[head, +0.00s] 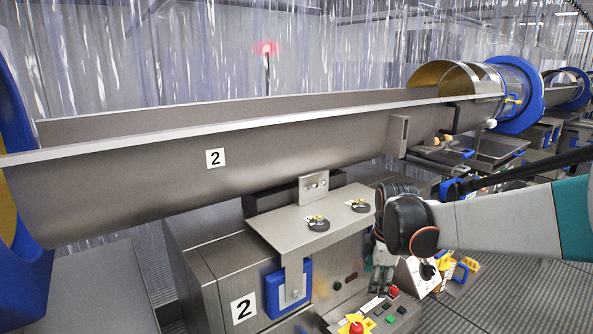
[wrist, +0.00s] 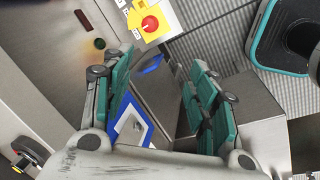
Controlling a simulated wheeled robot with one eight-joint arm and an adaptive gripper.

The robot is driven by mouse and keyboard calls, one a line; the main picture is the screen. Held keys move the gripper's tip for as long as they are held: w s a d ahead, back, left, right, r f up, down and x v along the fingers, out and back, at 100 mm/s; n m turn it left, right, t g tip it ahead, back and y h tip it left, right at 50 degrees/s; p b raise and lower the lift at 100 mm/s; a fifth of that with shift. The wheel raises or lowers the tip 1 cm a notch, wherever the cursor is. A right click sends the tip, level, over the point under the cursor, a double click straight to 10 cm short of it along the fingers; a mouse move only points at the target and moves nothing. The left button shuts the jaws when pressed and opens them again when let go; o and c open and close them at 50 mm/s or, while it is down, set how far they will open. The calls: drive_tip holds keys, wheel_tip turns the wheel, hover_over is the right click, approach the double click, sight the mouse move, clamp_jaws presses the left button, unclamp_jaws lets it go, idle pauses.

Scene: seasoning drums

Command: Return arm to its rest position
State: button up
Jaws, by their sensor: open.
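My arm reaches in from the right edge of the head view, a white and teal link with a black joint at its end. My gripper (head: 381,284) hangs below that joint, pointing down, in front of the machine's control panel (head: 372,318). In the wrist view, my gripper (wrist: 160,66) shows two teal-padded fingers set apart, with nothing between them that I can see held. A red knob on a yellow plate (wrist: 150,24) lies beyond the fingertips in the wrist view. I cannot tell the exact gap between the fingers and the panel.
A long steel trough (head: 290,155) marked 2 runs across the head view. Below it stands a steel cabinet (head: 215,270), also marked 2, with a blue-framed latch (head: 289,284). A red light (head: 266,48) glows behind. Ridged floor (head: 540,290) shows at the lower right.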

drive_tip(key=s+r+m+t, duration=0.1)
drive_tip(key=s+r+m, duration=0.3)
drive_tip(key=s, duration=0.2)
drive_tip(key=s+r+m+t, duration=0.1)
drive_tip(key=s+r+m, duration=0.25)
drive_tip(key=s, duration=0.35)
drive_tip(key=s+f+m+t, duration=0.2)
drive_tip(key=s+m, duration=0.7)
drive_tip(key=s, duration=0.3)
drive_tip(key=shift+s+t, duration=0.15)
drive_tip(key=shift+t, duration=0.25)
